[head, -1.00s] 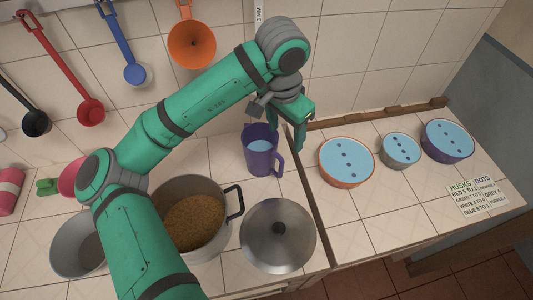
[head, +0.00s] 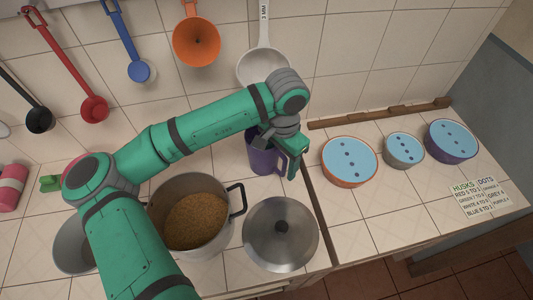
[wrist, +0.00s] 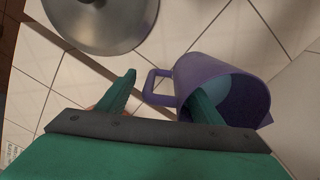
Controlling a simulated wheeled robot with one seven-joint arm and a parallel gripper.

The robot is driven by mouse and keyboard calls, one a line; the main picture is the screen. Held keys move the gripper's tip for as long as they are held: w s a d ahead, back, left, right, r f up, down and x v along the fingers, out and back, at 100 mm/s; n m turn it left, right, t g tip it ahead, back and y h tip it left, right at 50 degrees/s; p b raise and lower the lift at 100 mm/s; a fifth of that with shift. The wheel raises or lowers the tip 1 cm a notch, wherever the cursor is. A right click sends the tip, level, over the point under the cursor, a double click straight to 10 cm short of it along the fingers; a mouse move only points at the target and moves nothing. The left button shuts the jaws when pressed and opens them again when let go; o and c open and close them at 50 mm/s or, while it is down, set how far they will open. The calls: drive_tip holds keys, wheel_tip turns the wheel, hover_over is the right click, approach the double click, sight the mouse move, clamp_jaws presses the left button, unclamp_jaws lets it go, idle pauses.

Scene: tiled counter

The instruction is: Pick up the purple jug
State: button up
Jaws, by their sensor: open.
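The purple jug (head: 261,160) stands upright on the tiled counter, left of a dark seam, with its upper part partly hidden by my gripper. In the wrist view the purple jug (wrist: 221,68) shows its open mouth, a pale blue inside and a handle pointing left. My gripper (wrist: 165,86) is open. One finger is left of the handle and the other overlaps the jug's rim, so the handle lies between them. I cannot tell whether that finger is inside the mouth or above it. In the head view my gripper (head: 283,160) is at the jug's right side.
A pot of grain (head: 196,219) and a metal lid (head: 281,235) stand close in front of the jug. Three bowls with blue tops, one orange (head: 349,162), one grey (head: 404,150) and one purple (head: 451,142), stand right. Ladles and an orange funnel (head: 196,41) hang behind.

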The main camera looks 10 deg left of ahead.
sight(281, 153)
drive_tip(key=shift+f, duration=1.15)
clamp_jaws()
wheel_tip(281, 153, up, 10)
drive_tip(key=shift+w+r, duration=0.1)
